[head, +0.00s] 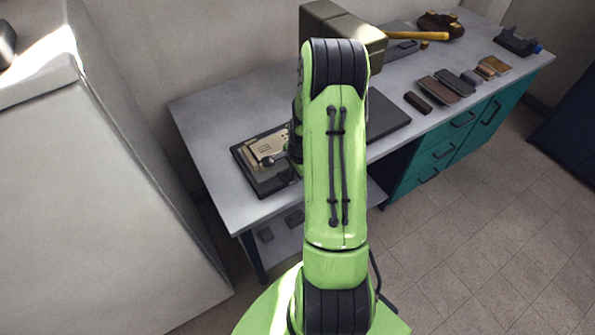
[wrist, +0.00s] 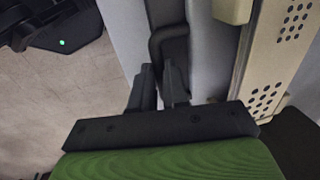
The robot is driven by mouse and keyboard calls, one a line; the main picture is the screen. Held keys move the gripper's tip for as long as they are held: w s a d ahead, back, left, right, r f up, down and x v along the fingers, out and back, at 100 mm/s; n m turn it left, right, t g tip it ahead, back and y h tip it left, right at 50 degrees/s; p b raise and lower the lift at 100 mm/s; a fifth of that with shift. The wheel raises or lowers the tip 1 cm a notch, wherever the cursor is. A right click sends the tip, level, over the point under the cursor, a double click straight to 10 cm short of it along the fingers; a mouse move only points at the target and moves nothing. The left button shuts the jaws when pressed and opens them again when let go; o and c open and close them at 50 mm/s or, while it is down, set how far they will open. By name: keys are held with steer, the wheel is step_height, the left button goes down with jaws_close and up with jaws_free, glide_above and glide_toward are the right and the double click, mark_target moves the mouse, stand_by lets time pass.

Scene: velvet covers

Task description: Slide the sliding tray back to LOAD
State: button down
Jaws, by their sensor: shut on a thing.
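The machine on the bench has a long dark base that shows on both sides of my arm, with its right part (head: 390,122) bare. At its left end lies a dark plate (head: 272,185) with a beige labelled plate (head: 265,148) and a dark round knob. I cannot tell which part is the sliding tray, nor read a LOAD mark. In the wrist view, my gripper (wrist: 163,88) is shut on a dark bent handle (wrist: 157,42) beside a beige perforated plate (wrist: 268,60). My arm hides the gripper in the head view.
An olive box-shaped head (head: 345,25) stands over the machine, with a yellow handle (head: 415,36) to its right. Several small blocks and pads (head: 440,87) lie along the right of the grey bench (head: 215,115). Teal drawers (head: 435,155) are below. The floor in front is clear.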

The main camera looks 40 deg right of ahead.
steer(key=shift+w+a, duration=0.1)
steer(key=shift+a, duration=0.15)
steer(key=c, duration=1.1)
jaws_free()
steer(key=shift+r, duration=0.25)
steer(key=s+r, duration=0.1)
steer(key=r, duration=0.4)
steer(key=s+r+p, duration=0.1)
steer(key=r, duration=0.4)
steer(key=s+r+p, duration=0.1)
steer(key=r, duration=0.4)
steer(key=shift+a, duration=0.25)
